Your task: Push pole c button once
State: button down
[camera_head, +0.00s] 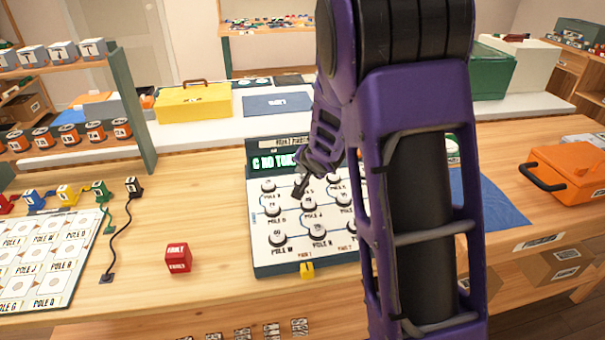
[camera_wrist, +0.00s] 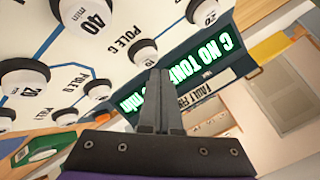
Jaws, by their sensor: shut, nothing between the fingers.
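The panel (camera_head: 262,258) is a white board with several round black-and-white buttons and a dark green top with a lit display (camera_head: 272,161). The display (camera_wrist: 190,77) reads "C NO TONE" in part, with a cut-off second line in the wrist view. In that view a "POLE C" label (camera_wrist: 122,46) lies beside a button (camera_wrist: 145,52). My gripper (camera_head: 297,194) is shut and empty, over the panel's upper rows, and hides part of them. Its fingertips (camera_wrist: 160,74) appear just beside that button in the wrist view. I cannot tell whether they touch it.
A red cube (camera_head: 178,258) stands left of the panel. A board with pole labels (camera_head: 52,255) and several coloured plugs with cords lie farther left. An orange toolbox (camera_head: 570,175) stands at the right on a wooden table. My arm hides the panel's right side.

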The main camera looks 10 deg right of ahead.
notch_tip(320, 180, up, 6)
jog(key=p, duration=0.6)
jog(key=shift+r, duration=0.1)
dwell(0.8)
